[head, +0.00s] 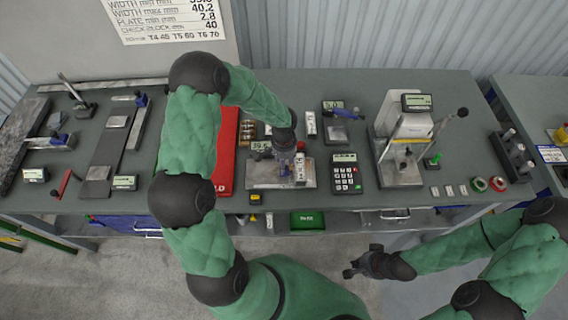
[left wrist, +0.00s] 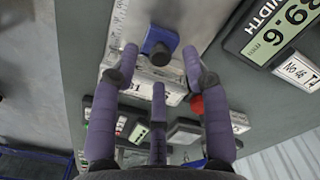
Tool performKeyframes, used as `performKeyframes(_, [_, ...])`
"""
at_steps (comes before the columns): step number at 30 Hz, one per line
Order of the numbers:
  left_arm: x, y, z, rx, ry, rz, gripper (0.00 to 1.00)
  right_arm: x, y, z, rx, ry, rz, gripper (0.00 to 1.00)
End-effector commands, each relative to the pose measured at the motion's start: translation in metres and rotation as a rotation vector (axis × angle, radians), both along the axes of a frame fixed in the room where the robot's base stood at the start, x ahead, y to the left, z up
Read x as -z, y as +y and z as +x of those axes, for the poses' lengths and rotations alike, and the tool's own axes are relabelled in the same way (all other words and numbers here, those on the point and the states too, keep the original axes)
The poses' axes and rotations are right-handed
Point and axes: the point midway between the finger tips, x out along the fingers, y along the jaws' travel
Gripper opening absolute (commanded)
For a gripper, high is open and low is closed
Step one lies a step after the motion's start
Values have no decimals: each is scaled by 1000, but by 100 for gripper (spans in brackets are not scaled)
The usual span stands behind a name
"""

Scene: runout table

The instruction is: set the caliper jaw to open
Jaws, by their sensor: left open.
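The caliper station has a flat metal plate (head: 262,177) and a small display (head: 262,147) near the middle of the table. In the left wrist view, the plate (left wrist: 205,22) carries a blue slider (left wrist: 160,40) with a black knob. The width display (left wrist: 275,32) reads about 39.6. My left gripper (head: 287,166) reaches down over the plate's right part. In the left wrist view, its purple fingers (left wrist: 162,62) are spread on either side of the blue slider, with nothing gripped. My right gripper (head: 362,261) hangs empty and spread in front of the table, far from the caliper.
A red board (head: 227,150) lies left of the caliper, partly behind my left arm. A calculator-like keypad (head: 346,174) stands close on the right. A tall stand with a lever (head: 400,135) is farther right. A sign (head: 165,15) with width limits hangs behind.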

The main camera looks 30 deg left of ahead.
Motion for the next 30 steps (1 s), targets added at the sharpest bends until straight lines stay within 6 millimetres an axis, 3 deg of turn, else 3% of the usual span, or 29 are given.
performKeyframes(6, [16,0,-1,-1,1,-1,46,1,0,0,0,0,0,0])
performKeyframes(15, [17,0,0,0,0,-1,46,1,0,0,0,0,0,0])
performKeyframes(20, [17,0,0,0,0,-1,1,1,0,0,0,0,0,0])
performKeyframes(26, [17,1,-1,0,0,-1,0,1,0,0,0,0,0,0])
performKeyframes(30, [18,16,-9,-4,0,0,0,6,0,0,0,0,0,0])
